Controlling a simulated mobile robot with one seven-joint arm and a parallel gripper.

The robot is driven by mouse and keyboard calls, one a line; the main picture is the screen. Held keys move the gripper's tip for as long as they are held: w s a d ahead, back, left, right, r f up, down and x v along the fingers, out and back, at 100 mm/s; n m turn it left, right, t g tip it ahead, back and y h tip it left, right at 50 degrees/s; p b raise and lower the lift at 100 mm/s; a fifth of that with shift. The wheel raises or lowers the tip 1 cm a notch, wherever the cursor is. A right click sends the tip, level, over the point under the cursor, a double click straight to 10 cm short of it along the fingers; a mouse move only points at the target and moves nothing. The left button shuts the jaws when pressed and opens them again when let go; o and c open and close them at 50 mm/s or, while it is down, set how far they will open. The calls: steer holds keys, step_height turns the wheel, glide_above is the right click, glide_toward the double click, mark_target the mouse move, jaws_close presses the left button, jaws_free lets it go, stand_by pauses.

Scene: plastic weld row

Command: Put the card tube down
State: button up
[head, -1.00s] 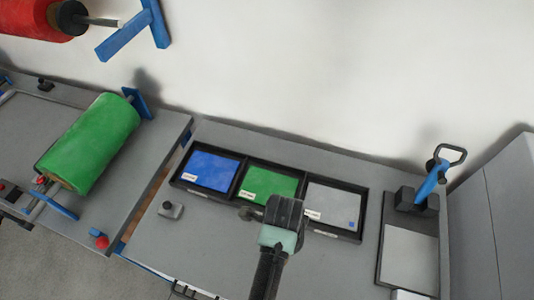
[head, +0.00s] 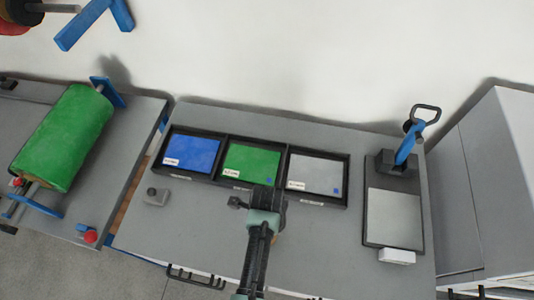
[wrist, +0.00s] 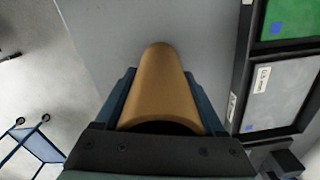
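The card tube (wrist: 158,82) is a plain brown cylinder. In the wrist view it lies lengthwise between the two blue-grey fingers of my gripper, its far end pointing away over the grey bench top (wrist: 195,30). My gripper (head: 265,197) is shut on it. In the head view the gripper is over the bench (head: 330,240), in front of the green and grey sheet trays. There the tube is almost wholly hidden by the gripper and arm. I cannot tell whether the tube touches the bench.
Black trays hold blue (head: 190,152), green (head: 250,166) and grey (head: 315,173) sheets. A green roll (head: 65,138) is on the left-hand bench. Bare bench lies on both sides of my gripper.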

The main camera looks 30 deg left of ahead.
steer(key=o, duration=0.4)
steer(key=shift+c, duration=0.2)
step_height(320, 180, up, 12)
steer(key=shift+r, duration=0.2)
